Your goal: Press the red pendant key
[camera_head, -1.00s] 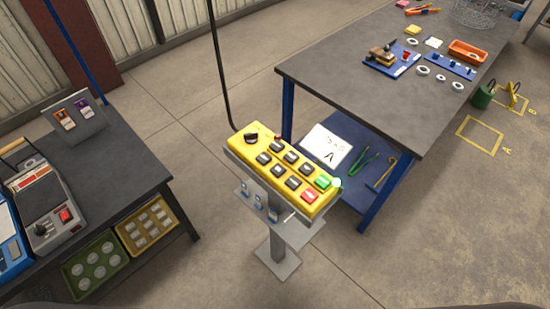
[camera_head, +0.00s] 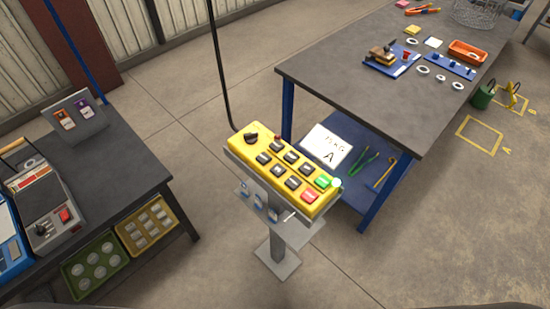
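The yellow pendant (camera_head: 264,148) lies tilted on a grey stand in the middle of the head view, with a black cable rising from its far left end. The red key (camera_head: 309,196) is at its near right end, just below the green key (camera_head: 323,181). Several dark keys and a black knob (camera_head: 251,138) fill the rest of its face. A small red button (camera_head: 277,138) sits near the knob, and a pale round lamp (camera_head: 336,182) is by the green key. Neither of my grippers shows, and nothing covers the red key.
A grey workbench (camera_head: 350,95) with blue legs stands behind and right of the pendant. The pendant stand (camera_head: 277,262) rests on open floor, clear in front and to the right.

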